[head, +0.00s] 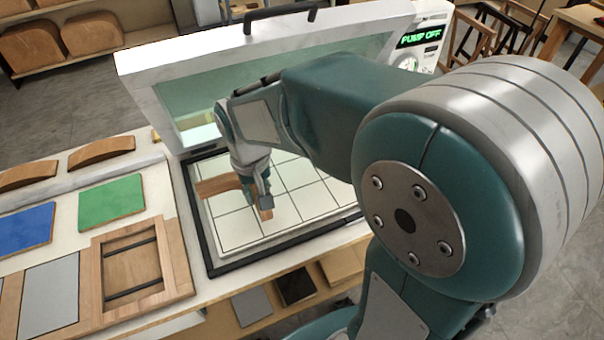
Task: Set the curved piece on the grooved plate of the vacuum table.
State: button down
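The vacuum table stands in the middle with its lid (270,55) raised. Its pale plate (315,200), crossed by dark grooves, lies inside a black frame (290,234). A brown curved piece (216,185) is over the left part of the plate. Its middle is hidden by my gripper (258,195), and its near end shows just past the fingers. My gripper points down at the piece. I cannot tell whether the fingers are closed on it, nor whether the piece touches the plate. A display on the table (421,37) reads "PUMP OFF".
On the bench at left lie two more curved wooden pieces (101,152), a green panel (111,202), a blue panel (26,229), and a wooden frame (135,272). The raised lid stands close behind my gripper. The right side of the plate is bare.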

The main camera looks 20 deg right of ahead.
jog(key=w+d+f, duration=0.3)
jog(key=w+d, duration=0.2)
send_over(287, 191)
jog(key=f, duration=0.5)
jog(key=shift+s+d+f, duration=0.15)
jog(key=shift+s, duration=0.15)
jog(key=shift+w+a+f, duration=0.2)
jog(key=shift+a+f, duration=0.1)
jog(key=shift+f, duration=0.2)
notch_tip(287, 191, down, 2)
jog(key=shift+a+f, duration=0.15)
jog(key=shift+f, duration=0.1)
jog(key=shift+d+f, duration=0.2)
jog(key=shift+f, duration=0.05)
jog(key=shift+d, duration=0.4)
jog(key=c, duration=0.6)
grip_release()
jog(key=shift+o, duration=0.8)
jog(key=shift+a, duration=0.45)
jog(key=shift+d, duration=0.1)
